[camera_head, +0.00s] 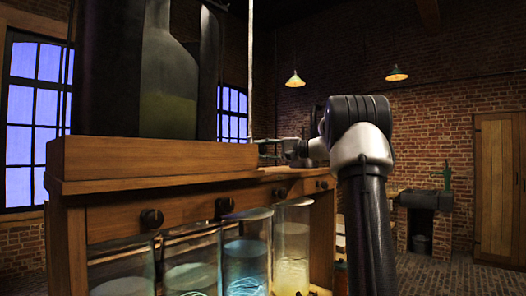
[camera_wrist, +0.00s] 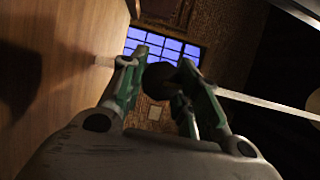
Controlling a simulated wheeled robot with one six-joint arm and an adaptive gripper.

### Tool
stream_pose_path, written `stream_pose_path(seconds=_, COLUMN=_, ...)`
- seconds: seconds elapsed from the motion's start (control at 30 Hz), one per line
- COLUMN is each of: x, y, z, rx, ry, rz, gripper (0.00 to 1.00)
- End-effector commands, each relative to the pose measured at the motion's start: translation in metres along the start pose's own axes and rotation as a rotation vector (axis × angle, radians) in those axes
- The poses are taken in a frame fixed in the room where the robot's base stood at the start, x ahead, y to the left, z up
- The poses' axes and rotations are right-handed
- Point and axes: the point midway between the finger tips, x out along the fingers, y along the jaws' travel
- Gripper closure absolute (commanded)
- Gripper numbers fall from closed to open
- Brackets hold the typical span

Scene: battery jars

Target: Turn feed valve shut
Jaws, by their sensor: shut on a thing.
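My gripper (camera_head: 268,148) reaches in from the right, at the far end of the wooden stand. In the wrist view, its green-padded fingers (camera_wrist: 157,85) are closed around a dark, round knob-like piece (camera_wrist: 160,74), which I take to be the feed valve. A pale straight rod (camera_wrist: 265,108) runs off to the right from beside the fingers. In the head view a thin pale vertical line (camera_head: 250,70) comes down near the gripper. The valve itself is too small and hidden there to make out, and its turn angle cannot be told.
A wooden stand (camera_head: 150,157) with dark knobs (camera_head: 152,218) fills the left. A large dark-framed glass vessel (camera_head: 166,85) stands on it. Several glass jars (camera_head: 246,258) stand below, one glowing blue, one yellowish.

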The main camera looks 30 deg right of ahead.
Motion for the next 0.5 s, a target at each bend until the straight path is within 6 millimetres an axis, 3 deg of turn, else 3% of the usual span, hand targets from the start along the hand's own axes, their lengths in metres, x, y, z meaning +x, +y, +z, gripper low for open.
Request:
stream_pose_path(seconds=0.33, x=-0.0005, y=0.0003, z=-0.001, rx=0.003, ry=0.003, rz=-0.001, gripper=0.92)
stream_pose_path(seconds=0.37, x=-0.0005, y=0.0003, z=-0.001, rx=0.003, ry=0.003, rz=-0.001, gripper=0.65)
stream_pose_path(seconds=0.47, x=-0.0005, y=0.0003, z=-0.0008, rx=0.003, ry=0.002, rz=0.0, gripper=0.47)
stream_pose_path(seconds=0.5, x=-0.0004, y=0.0003, z=-0.0008, rx=0.002, ry=0.002, rz=0.0, gripper=0.45)
